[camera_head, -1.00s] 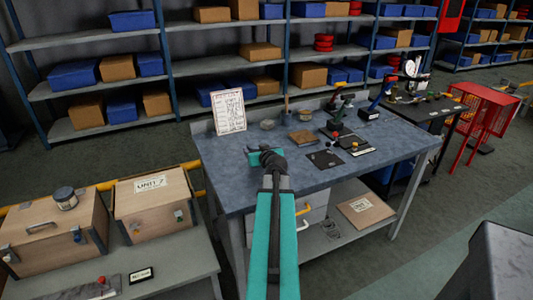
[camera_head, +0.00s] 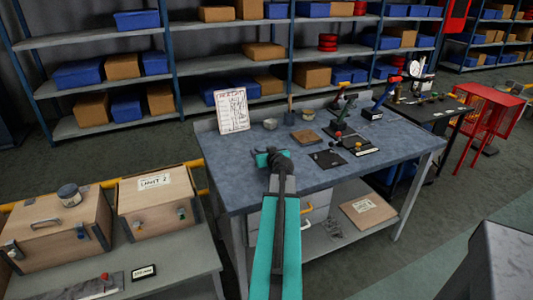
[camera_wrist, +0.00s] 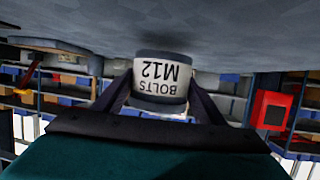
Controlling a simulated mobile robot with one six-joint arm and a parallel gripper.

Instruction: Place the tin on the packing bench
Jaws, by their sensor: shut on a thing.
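My gripper (camera_head: 270,158) is above the near left part of the blue-grey bench (camera_head: 245,190) in the head view. In the wrist view my gripper (camera_wrist: 160,90) is shut on a tin (camera_wrist: 161,82) with a white label reading BOLTS M12. The label appears upside down there, and the grey top (camera_wrist: 230,40) fills the upper picture close against the tin's end. I cannot tell whether the tin touches it. In the head view the held tin is hidden behind my gripper.
A white sheet (camera_head: 232,111) stands at the bench's back left. The front right top is clear.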

